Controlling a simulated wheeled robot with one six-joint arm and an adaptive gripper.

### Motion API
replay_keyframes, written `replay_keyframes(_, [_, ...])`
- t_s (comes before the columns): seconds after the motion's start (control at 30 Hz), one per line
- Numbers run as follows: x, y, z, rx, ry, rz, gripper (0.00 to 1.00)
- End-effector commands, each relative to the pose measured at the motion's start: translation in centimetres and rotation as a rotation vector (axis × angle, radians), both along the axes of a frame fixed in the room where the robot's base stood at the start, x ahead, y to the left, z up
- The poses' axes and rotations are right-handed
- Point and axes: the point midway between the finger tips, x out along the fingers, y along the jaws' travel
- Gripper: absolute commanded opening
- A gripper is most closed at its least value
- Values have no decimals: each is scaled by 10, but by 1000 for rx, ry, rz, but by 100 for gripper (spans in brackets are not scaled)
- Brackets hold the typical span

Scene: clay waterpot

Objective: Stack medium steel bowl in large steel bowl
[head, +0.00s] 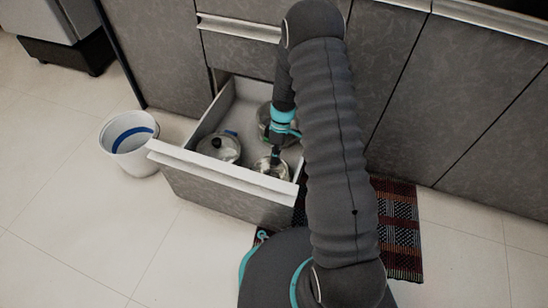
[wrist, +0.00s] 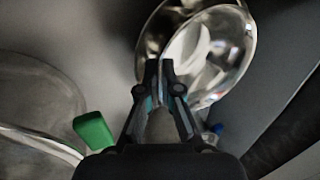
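An open drawer holds shiny steel vessels. My gripper (head: 275,157) reaches down into it from the right. In the wrist view my gripper's fingertips (wrist: 160,70) are close together at the rim of a shiny steel bowl, which I take for the medium steel bowl (wrist: 228,55). This bowl looks tilted. A second curved steel edge shows behind it, perhaps the large steel bowl (wrist: 146,42); the overlap hides most of it. In the head view one steel bowl (head: 268,168) is under my gripper. Another round steel vessel (head: 264,115) is farther back, partly hidden by my arm.
A lidded steel pot (head: 218,146) stands in the drawer's left part; a green handle (wrist: 93,131) shows in the wrist view. The drawer front (head: 220,172) and walls bound the space. A white bucket (head: 130,145) stands left of the drawer, and a dark woven mat (head: 398,230) lies right.

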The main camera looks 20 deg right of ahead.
Motion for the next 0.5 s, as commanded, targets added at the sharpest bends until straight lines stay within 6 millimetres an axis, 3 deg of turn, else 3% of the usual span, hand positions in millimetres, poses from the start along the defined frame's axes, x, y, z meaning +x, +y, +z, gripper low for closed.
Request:
replay_keyframes(0.03, [0, 0, 0, 0, 0, 0, 10])
replay_keyframes(0.07, [0, 0, 0, 0, 0, 0, 17])
replay_keyframes(0.37, [0, 0, 1, 0, 0, 0, 17])
replay_keyframes(0.5, [0, 0, 12, -1, -1, 0, 17])
